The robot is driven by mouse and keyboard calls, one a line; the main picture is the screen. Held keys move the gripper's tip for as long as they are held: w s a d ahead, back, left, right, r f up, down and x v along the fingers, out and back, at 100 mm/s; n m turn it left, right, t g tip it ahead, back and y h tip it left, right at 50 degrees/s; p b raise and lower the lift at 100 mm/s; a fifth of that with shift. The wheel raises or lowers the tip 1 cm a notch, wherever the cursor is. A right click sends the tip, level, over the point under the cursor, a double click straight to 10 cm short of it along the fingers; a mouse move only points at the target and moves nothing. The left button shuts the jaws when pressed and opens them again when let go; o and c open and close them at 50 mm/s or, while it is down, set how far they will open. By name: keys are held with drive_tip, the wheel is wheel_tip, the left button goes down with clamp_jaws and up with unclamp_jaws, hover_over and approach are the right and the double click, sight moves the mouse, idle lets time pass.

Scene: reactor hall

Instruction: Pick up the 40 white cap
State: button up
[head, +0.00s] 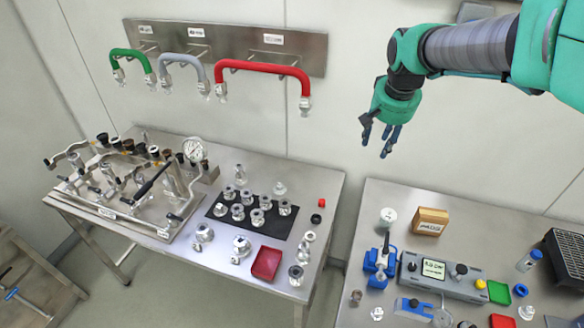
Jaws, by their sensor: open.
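My gripper (377,141) hangs open and empty in the air, fingers down, above the gap between the two steel tables. No cap can be picked out for certain as the 40 white cap, and no label with 40 can be read. Small pale fittings (280,188) stand at the back of the left table (328,182). More metal and whitish pieces (309,237) stand along its right side. A white-topped jar (388,215) stands at the back left of the right table (440,200). My gripper touches none of these.
A black mat (222,214) with several metal flanges, a red tray (267,263) and a valve assembly (130,190) occupy the left table. The right table holds a cardboard box (430,221), a grey control unit (455,280) and a black rack (562,257). Coloured hoses (262,67) hang on the wall.

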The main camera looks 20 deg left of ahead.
drive_tip(key=w+a+f+p, duration=0.2)
drive_tip(key=w+a+f, duration=0.35)
drive_tip(key=a, duration=0.25)
drive_tip(key=w+a+f+n+g+p, duration=0.1)
drive_tip(key=w+a+f+p, duration=0.1)
drive_tip(key=w+a+f, duration=0.5)
drive_tip(key=w+a+f+p, duration=0.15)
drive_tip(key=a+f, duration=0.35)
drive_tip(key=a, duration=0.5)
drive_tip(key=a+f+g+p, duration=0.1)
drive_tip(key=a+f+p, duration=0.1)
drive_tip(key=a+f, duration=0.8)
wheel_tip(320, 180, down, 2)
drive_tip(key=shift+a+h, duration=0.15)
drive_tip(key=shift+h, duration=0.15)
drive_tip(key=shift+s, duration=0.1)
drive_tip(key=p, duration=0.1)
hover_over(279, 185)
drive_tip(key=shift+s+d+f, duration=0.1)
drive_tip(key=shift+s+f, duration=0.1)
drive_tip(key=shift+f, duration=1.9)
drive_tip(key=shift+s+d+f, duration=0.1)
drive_tip(key=shift+s+f, duration=0.05)
drive_tip(key=shift+f, duration=1.95)
drive_tip(key=shift+f, duration=0.1)
